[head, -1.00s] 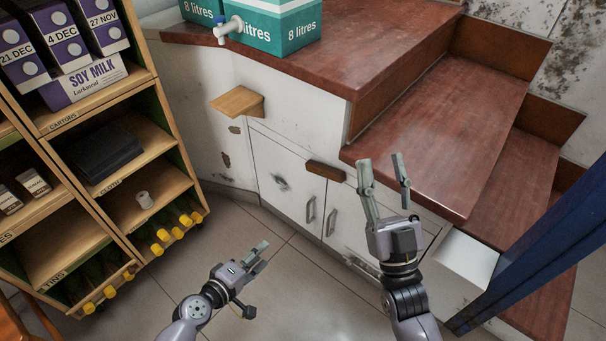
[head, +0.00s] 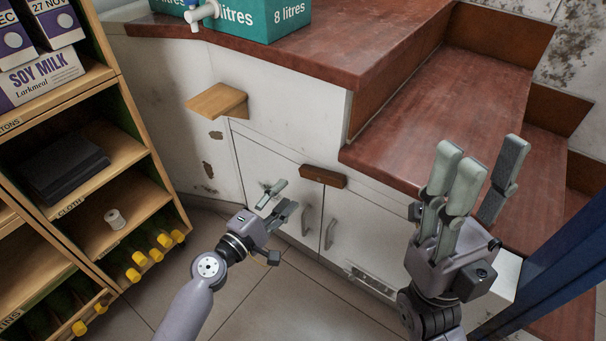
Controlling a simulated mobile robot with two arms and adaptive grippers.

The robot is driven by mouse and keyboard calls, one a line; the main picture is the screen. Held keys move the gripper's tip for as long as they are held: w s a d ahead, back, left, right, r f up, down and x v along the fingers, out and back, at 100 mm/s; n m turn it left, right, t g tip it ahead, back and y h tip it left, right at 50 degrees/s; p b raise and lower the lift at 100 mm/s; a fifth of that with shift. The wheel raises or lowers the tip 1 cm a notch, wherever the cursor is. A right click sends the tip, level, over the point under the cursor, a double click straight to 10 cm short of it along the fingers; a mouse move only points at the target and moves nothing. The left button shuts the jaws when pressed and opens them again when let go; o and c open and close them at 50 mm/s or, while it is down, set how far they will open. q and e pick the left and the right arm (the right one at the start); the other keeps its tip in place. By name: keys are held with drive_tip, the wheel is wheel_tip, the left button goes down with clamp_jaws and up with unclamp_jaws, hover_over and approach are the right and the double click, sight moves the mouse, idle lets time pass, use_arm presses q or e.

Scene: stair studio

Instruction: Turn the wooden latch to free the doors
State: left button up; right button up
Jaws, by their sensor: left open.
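The wooden latch (head: 323,176) is a small reddish-brown block. It lies nearly level across the top of the seam between two white cupboard doors, under the red-brown counter. The left door (head: 262,160) and the right door (head: 359,221) look shut, each with a grey handle near the seam. My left gripper (head: 284,197) is open and empty in front of the left door, to the left of the latch and a little lower in the picture. My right gripper (head: 483,152) is open and empty, raised in front of the steps, well right of the latch.
A wooden wedge-shaped ledge (head: 217,101) sticks out from the cupboard wall above the left door. A wooden shelf unit (head: 153,205) with cartons, cloth and yellow-capped bottles stands at left. Red-brown steps (head: 436,115) and a blue post (head: 560,265) are at right. Tiled floor lies clear between.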

sight(305, 175)
use_arm(q)
drive_tip(key=x, duration=0.8)
drive_tip(key=shift+w+d+b, duration=0.2)
drive_tip(key=shift+w+b, duration=0.05)
drive_tip(key=shift+b, duration=0.1)
drive_tip(key=shift+c, duration=0.5)
